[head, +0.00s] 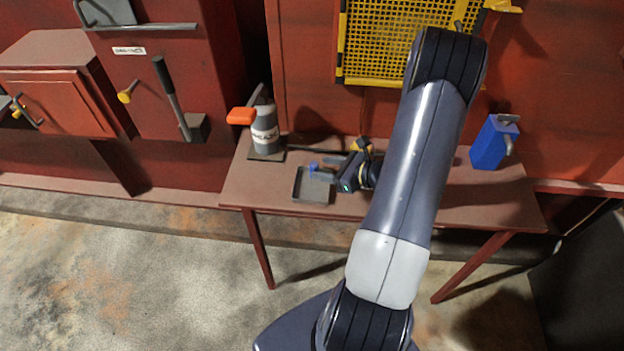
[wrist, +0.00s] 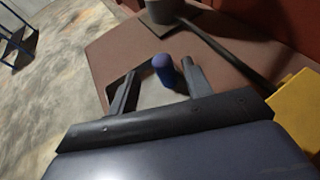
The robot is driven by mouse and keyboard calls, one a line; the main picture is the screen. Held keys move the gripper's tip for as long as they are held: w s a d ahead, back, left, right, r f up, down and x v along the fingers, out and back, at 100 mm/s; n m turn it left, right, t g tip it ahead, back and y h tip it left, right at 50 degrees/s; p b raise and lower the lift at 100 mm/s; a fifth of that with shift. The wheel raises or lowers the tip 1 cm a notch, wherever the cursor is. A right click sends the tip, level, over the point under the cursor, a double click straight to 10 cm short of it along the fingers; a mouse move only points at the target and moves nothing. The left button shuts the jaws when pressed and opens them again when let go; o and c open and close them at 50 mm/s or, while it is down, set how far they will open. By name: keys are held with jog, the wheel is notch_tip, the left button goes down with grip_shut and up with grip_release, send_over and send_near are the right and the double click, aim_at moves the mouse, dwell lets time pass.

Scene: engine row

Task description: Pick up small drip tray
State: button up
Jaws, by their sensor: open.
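A small dark drip tray (head: 313,194) lies flat on the front left part of the reddish-brown table (head: 470,215). A blue upright knob (head: 314,166) stands at its back edge; whether it is fixed to the tray I cannot tell for sure. My gripper (head: 322,167) is low over the tray's back side, coming from the right, with its fingers apart. In the wrist view the blue knob (wrist: 166,72) stands between the two open fingers (wrist: 158,80), with no clear contact. The tray (wrist: 150,94) shows around and below it, partly hidden by my gripper.
A grey can (head: 265,130) with an orange top stands on a dark plate at the table's back left. A dark rod (wrist: 222,48) lies behind my gripper. A yellow object (wrist: 299,108) is close on the right. A blue can (head: 490,145) stands at the right.

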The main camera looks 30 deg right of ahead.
aim_at(314, 166)
jog(key=shift+p+x, duration=0.5)
jog(key=shift+x, duration=1.8)
jog(key=shift+d+f, duration=0.1)
jog(key=shift+d, duration=0.1)
jog(key=shift+c, duration=0.4)
grip_shut()
